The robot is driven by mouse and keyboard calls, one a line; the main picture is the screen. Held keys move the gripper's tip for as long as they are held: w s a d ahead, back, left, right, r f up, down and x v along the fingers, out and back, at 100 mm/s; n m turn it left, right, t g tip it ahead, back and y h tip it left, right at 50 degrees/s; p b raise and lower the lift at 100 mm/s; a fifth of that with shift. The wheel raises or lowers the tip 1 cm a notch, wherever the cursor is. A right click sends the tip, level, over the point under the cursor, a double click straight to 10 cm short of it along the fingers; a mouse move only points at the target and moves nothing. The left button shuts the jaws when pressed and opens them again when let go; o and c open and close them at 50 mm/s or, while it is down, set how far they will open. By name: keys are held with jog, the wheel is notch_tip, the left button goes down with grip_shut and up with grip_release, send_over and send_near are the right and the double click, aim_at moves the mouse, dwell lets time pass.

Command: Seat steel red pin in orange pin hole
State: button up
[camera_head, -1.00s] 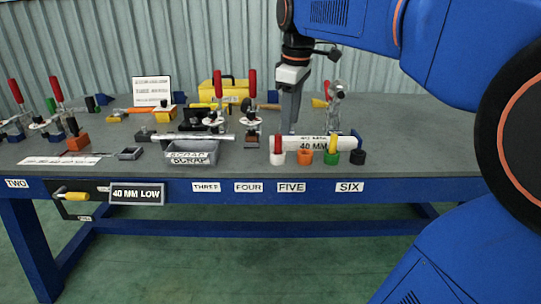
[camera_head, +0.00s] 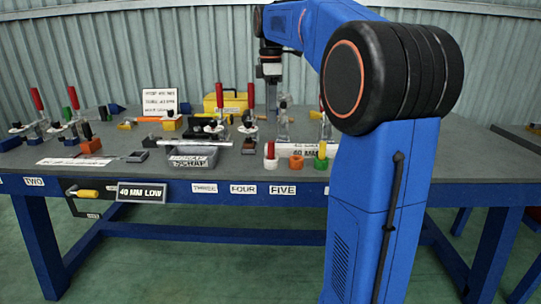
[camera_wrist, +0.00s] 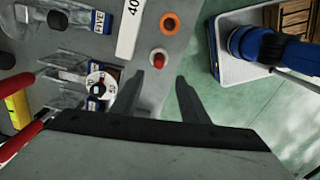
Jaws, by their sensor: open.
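The red pin (camera_head: 270,149) stands upright in a white cup (camera_head: 270,162) near the front edge of the bench. The pin (camera_wrist: 157,57) also shows in the wrist view with a pale ring around it. The orange pin hole (camera_head: 296,162) is an orange cup just right of it; in the wrist view (camera_wrist: 170,23) it looks round with a dark, empty centre. My gripper (camera_wrist: 170,70) is open and empty.
A green cup with a yellow pin (camera_head: 321,155) stands right of the orange one. A white label strip (camera_head: 297,149) lies behind the cups. Toggle clamps with red handles (camera_head: 250,98) and a grey scrap bin (camera_head: 192,158) are to the left. The bench edge is close.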

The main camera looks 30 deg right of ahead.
aim_at(271, 147)
notch_tip(271, 147, down, 13)
jog(key=shift+w+d+r, duration=0.1)
jog(key=shift+d+r, duration=0.05)
dwell(0.5)
jog(key=shift+c, duration=0.5)
grip_shut()
